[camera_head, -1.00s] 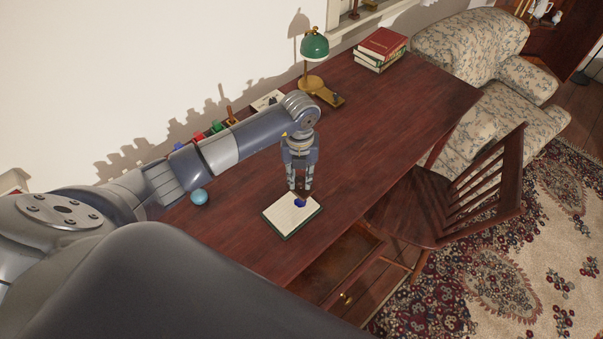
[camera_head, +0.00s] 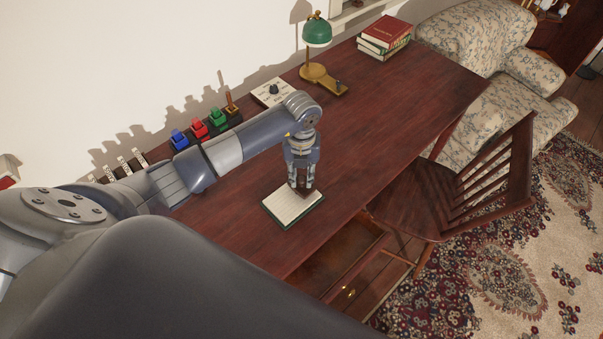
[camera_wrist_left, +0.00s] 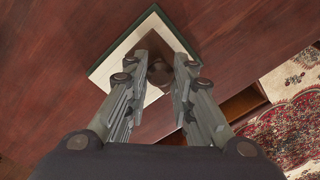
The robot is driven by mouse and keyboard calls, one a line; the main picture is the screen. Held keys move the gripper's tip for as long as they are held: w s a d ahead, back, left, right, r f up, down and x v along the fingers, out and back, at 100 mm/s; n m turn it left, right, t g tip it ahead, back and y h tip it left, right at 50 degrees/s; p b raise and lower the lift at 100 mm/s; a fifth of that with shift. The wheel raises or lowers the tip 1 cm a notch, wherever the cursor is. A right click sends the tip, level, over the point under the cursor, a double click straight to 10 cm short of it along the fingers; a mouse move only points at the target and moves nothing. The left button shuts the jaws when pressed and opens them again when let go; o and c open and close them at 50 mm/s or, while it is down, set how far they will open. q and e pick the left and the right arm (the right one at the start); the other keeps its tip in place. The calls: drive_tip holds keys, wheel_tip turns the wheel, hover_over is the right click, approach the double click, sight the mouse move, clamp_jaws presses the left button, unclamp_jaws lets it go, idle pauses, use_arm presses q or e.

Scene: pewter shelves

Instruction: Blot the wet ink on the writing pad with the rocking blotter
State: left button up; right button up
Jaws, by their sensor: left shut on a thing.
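The writing pad (camera_head: 285,209), cream lined paper on a dark green base, lies on the desk near its front edge. It also shows in the wrist view (camera_wrist_left: 118,68). My left gripper (camera_head: 302,188) points down over the pad's far right part. It is shut on the rocking blotter, whose brown knob and body (camera_wrist_left: 158,74) show between the fingers in the wrist view. The blotter is at or just above the paper; I cannot tell whether it touches. No blue ink shows now; that part of the pad is hidden by the blotter and fingers. My right gripper is not in view.
Blue, red and green items (camera_head: 199,129) stand in a dark rack behind my left arm. A green lamp (camera_head: 317,32) and books (camera_head: 384,37) stand farther back. An open drawer (camera_head: 342,262) and a wooden chair (camera_head: 457,187) are at the front. The desk's right part is clear.

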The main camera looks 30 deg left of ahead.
use_arm(q)
drive_tip(key=shift+f+b, duration=0.4)
drive_tip(key=shift+f, duration=0.1)
idle(0.7)
idle(0.9)
drive_tip(key=shift+r+p, duration=2.75)
drive_tip(key=shift+r, duration=0.75)
